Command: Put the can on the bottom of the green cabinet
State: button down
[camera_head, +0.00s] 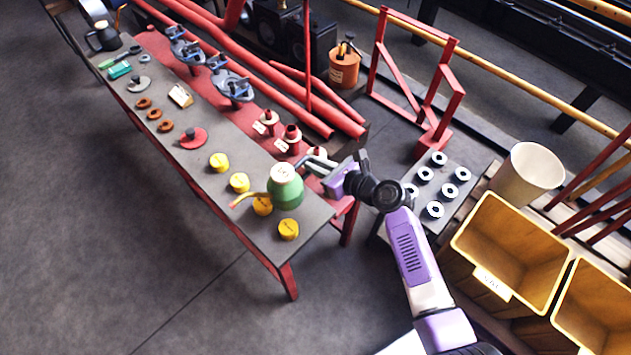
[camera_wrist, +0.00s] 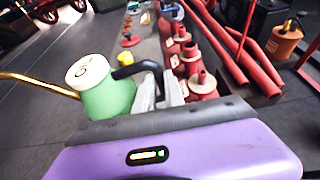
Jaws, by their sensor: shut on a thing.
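The can is a green oil can (camera_head: 284,190) with a white lid, a thin yellow spout pointing left and a dark handle on its right. In the head view it is at the near right end of the long table. My gripper (camera_head: 312,164) reaches it from the right and is shut on its handle. In the wrist view the can (camera_wrist: 107,92) is left of the fingers (camera_wrist: 158,92), upright. I cannot tell whether its base touches the table. The green cabinet cannot be seen in either view.
The long table (camera_head: 230,213) carries several yellow caps (camera_head: 288,229), brown rings (camera_head: 154,114) and blue valve parts (camera_head: 232,86). Red pipes lie behind it. Yellow bins (camera_head: 510,245), a white bucket (camera_head: 527,174) and a plate with several rings stand at the right. Open floor lies at the left.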

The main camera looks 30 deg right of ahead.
notch_tip(320, 180, down, 7)
jog(key=b, duration=0.2)
dwell(0.4)
jog(key=shift+f+b, duration=0.15)
jog(key=shift+b, duration=0.15)
jog(key=c, duration=1.4)
grip_release()
jog(key=shift+r, duration=0.2)
jog(key=p+v, duration=0.2)
jog(key=v, duration=1)
